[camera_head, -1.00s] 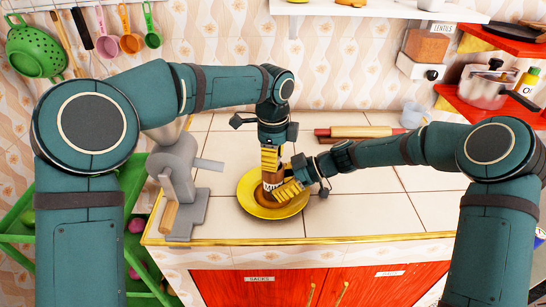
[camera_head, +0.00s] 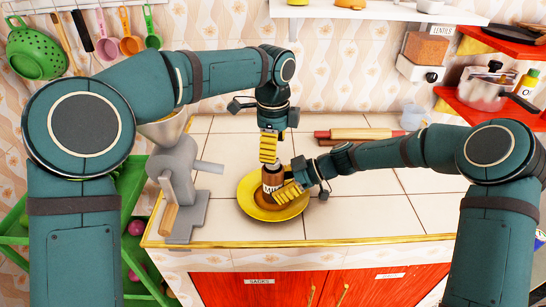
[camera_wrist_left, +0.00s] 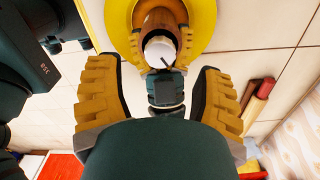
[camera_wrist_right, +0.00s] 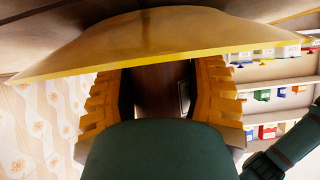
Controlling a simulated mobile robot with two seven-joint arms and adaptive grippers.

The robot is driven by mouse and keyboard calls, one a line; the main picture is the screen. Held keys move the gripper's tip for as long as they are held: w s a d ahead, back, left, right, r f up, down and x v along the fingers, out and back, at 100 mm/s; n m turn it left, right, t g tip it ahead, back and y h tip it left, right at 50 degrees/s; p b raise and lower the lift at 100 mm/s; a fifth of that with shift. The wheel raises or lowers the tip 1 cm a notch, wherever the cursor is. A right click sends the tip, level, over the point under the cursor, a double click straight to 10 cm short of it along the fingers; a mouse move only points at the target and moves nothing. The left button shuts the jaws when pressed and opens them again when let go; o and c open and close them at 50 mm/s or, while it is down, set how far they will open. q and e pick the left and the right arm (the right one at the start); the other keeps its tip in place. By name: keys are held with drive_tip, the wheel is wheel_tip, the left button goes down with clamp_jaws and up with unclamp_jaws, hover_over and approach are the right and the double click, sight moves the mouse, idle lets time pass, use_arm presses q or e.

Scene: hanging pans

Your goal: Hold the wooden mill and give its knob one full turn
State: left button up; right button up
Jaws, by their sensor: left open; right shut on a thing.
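The wooden mill (camera_head: 272,181) stands upright on a yellow plate (camera_head: 250,207) on the tiled counter. It has a brown body with a label and a whitish top. My right gripper (camera_head: 286,192) is shut on its body, low down near the plate; the right wrist view shows the brown body (camera_wrist_right: 160,92) between both fingers. My left gripper (camera_head: 268,158) points down above the mill. In the left wrist view its fingers (camera_wrist_left: 160,95) are spread wide, with the white top and dark knob (camera_wrist_left: 160,52) between and beyond them, not touched.
A grey grinder (camera_head: 178,180) stands left of the plate at the counter's edge. A rolling pin (camera_head: 355,133) lies behind, with a clear cup (camera_head: 414,116) beside it. The counter right of the plate is free. A red shelf (camera_head: 470,105) with a pot is at right.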

use_arm(q)
wheel_tip(320, 180, up, 8)
drive_tip(key=shift+f, duration=0.15)
idle(0.5)
drive_tip(key=s+d+f+n, duration=0.1)
drive_tip(key=s+f+n, duration=0.1)
drive_tip(key=n, duration=1)
drive_tip(key=s+d+f+n, duration=0.1)
drive_tip(key=s+f+n, duration=0.1)
drive_tip(key=n, duration=0.9)
drive_tip(key=a+r+n+t+h, duration=0.1)
drive_tip(key=a+n+t+h, duration=0.15)
drive_tip(key=n, duration=1.05)
drive_tip(key=a+r+n+t+h, duration=0.1)
drive_tip(key=a+n, duration=0.2)
drive_tip(key=n, duration=0.9)
drive_tip(key=x, duration=1.1)
drive_tip(key=shift+w+a, duration=0.1)
drive_tip(key=shift+w, duration=0.1)
